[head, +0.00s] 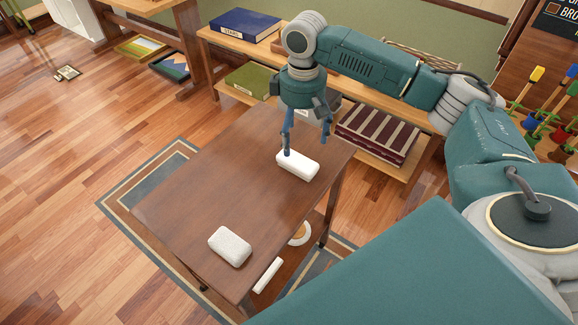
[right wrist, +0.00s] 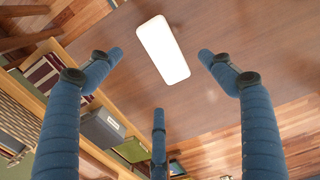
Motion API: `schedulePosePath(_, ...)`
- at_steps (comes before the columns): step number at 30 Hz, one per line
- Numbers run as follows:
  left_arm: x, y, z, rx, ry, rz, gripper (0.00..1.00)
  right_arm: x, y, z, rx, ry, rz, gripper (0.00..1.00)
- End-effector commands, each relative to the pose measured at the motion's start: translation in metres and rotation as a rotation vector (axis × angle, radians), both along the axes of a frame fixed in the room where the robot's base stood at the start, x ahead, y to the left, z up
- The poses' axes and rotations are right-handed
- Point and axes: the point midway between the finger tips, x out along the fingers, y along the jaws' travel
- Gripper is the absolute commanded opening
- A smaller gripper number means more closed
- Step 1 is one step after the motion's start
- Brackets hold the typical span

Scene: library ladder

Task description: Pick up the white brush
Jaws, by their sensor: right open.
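A smooth white block, which looks like the white brush (head: 300,166), lies on the brown wooden table (head: 190,196) toward its far right side. No bristles show. My right gripper (head: 306,143) is open and points down just above it. One blue finger overlaps the brush's left end in the head view; I cannot tell if they touch. In the right wrist view the brush (right wrist: 163,50) shows as a bright white bar between the spread fingers (right wrist: 158,65), with nothing held. My left gripper is not in view.
A low wooden shelf (head: 222,45) with books stands behind the table. A white stick (head: 267,275) and a round ring-like item (head: 300,234) sit lower, beside the table's right edge. The table's middle and left are clear.

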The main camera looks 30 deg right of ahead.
Motion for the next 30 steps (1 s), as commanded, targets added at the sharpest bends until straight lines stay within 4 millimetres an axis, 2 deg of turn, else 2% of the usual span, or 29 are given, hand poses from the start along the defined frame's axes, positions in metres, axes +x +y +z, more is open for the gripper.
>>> schedulePosePath(3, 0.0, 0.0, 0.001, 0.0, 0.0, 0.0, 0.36, -0.001, 0.0, -0.021, -0.001, 0.004, 0.0, 0.8)
schedulePosePath(11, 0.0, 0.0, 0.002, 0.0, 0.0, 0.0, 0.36, -0.001, 0.0, -0.043, -0.001, 0.002, 0.002, 0.8)
schedulePosePath(19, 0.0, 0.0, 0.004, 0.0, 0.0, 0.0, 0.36, 0.0, 0.001, -0.082, -0.001, 0.002, 0.0, 0.8)
schedulePosePath(23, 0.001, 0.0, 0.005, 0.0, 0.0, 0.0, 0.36, 0.0, 0.001, -0.091, -0.001, 0.001, 0.002, 0.8)
schedulePosePath(29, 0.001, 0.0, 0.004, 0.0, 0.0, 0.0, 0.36, 0.0, 0.001, -0.091, -0.001, 0.0, 0.002, 0.8)
schedulePosePath(30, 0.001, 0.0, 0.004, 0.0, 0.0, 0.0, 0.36, 0.0, 0.001, -0.091, -0.001, 0.0, 0.002, 0.74)
